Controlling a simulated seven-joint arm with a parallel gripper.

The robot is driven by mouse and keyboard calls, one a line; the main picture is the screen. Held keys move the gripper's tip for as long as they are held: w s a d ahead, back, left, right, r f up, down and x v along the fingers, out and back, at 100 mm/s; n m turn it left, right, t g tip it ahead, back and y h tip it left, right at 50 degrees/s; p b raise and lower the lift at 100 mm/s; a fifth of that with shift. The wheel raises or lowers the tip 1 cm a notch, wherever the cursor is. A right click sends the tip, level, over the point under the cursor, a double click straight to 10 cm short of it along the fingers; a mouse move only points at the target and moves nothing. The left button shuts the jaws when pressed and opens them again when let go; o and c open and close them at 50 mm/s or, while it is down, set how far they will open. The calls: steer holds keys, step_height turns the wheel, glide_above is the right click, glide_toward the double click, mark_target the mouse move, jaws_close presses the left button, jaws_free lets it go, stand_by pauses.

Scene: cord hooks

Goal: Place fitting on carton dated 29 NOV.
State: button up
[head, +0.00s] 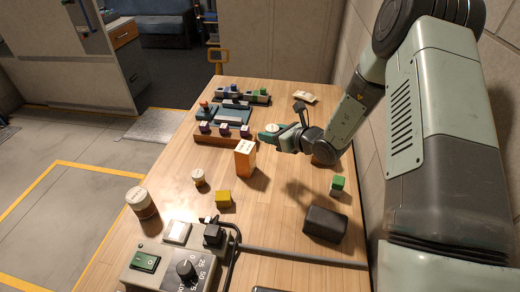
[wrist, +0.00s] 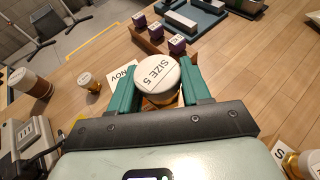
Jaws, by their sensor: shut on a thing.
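My gripper (head: 268,133) is shut on a round fitting with a white top marked "SIZE 5" (wrist: 157,76). Its green fingers stand on either side of the fitting in the wrist view. In the head view the fitting's pale top (head: 271,127) shows between the fingers. An orange carton with a white top (head: 245,161) stands upright on the table, just left of and below the gripper. In the wrist view the carton's white label (wrist: 122,75) reads "NOV"; the fitting hides the rest, so the day is not readable. I cannot tell whether fitting and carton touch.
A wooden rack with purple-topped pieces (head: 224,134) lies behind the carton. A dark box (head: 325,223) and a green-topped block (head: 338,184) are at right. A control box (head: 170,262) fills the near left.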

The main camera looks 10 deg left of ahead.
mark_target(245, 147)
steer(key=s+a+r+n+g+y, duration=0.1)
steer(key=s+a+r+n+g, duration=0.15)
steer(key=a+r, duration=0.55)
steer(key=f, duration=1)
steer(key=shift+w, duration=0.3)
steer(key=o, duration=1.1)
steer(key=shift+f, duration=0.1)
